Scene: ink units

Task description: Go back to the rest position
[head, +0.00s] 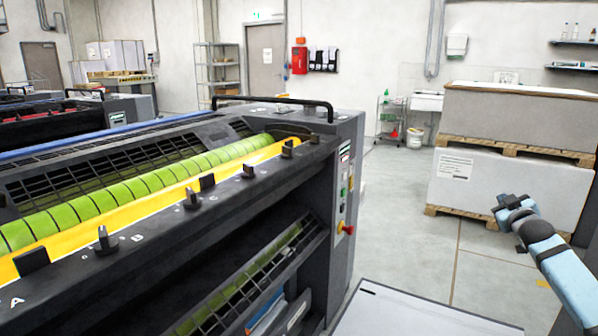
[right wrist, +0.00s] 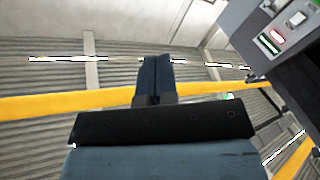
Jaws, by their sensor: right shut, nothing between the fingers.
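My right arm reaches in from the lower right of the head view, and its gripper (head: 505,202) is small there, in front of the pallet stack and clear of the machine. In the right wrist view the two blue fingers (right wrist: 153,72) of this gripper lie together with nothing between them. My left gripper is not in view. The ink unit (head: 335,165) fills the left of the head view, with a green segmented roller (head: 150,188) above a yellow trough (head: 150,207).
Black levers (head: 190,200) line the unit's front rail. A control panel with a red knob (head: 347,229) is on its end. Stacked pallets (head: 500,185) stand at the right. A light flat surface (head: 410,315) lies below. Floor between unit and pallets is clear.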

